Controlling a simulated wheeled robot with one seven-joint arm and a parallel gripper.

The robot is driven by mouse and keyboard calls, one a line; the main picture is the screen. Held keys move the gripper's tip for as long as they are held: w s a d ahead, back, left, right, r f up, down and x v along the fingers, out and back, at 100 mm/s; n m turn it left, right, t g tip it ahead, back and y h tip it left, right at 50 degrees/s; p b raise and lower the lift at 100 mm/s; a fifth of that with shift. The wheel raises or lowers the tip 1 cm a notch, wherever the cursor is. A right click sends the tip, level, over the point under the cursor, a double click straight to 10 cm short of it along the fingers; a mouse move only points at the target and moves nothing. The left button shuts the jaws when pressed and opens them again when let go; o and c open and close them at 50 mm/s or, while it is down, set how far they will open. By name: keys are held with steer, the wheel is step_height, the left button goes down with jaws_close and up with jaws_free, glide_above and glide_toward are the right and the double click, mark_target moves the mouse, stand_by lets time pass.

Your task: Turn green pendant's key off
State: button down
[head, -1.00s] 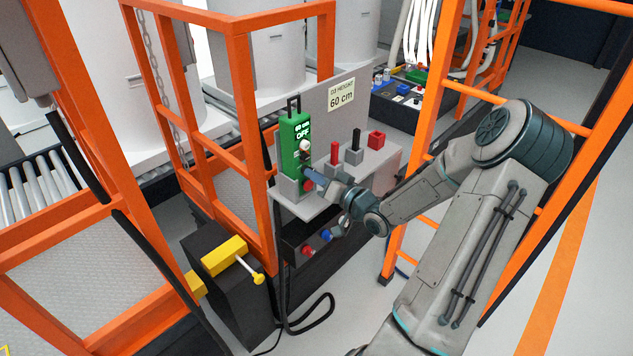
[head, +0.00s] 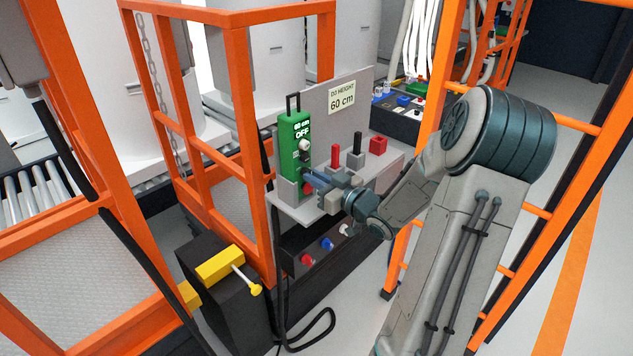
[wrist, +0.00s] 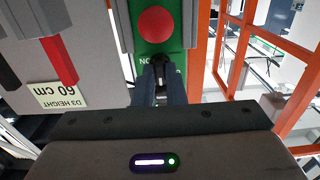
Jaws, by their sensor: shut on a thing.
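The green pendant (head: 296,135) stands upright in a grey holder on the console shelf. Its screen reads "60 cm OFF". A white knob (head: 304,145) sits below the screen and a red button (head: 308,188) lower down. My gripper (head: 309,173) reaches the pendant's face from the right, just above the red button. In the wrist view the fingers (wrist: 160,66) are shut on a small black piece, apparently the key (wrist: 160,59), mostly hidden between the fingertips. The red button also shows in the wrist view (wrist: 157,23), beyond the fingertips.
A red lever (head: 335,156), a black lever (head: 356,150) and a red block (head: 378,145) stand right of the pendant. A sign (head: 342,97) reads "D3 HEIGHT 60 cm". Orange rails (head: 246,130) and an orange ladder frame (head: 405,240) flank the console.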

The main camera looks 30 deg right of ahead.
stand_by(0.4)
steer(key=c, duration=1.8)
jaws_free()
steer(key=shift+o, duration=0.2)
steer(key=shift+s+d, duration=0.1)
steer(key=v, duration=1.3)
steer(key=shift+s+b, duration=0.3)
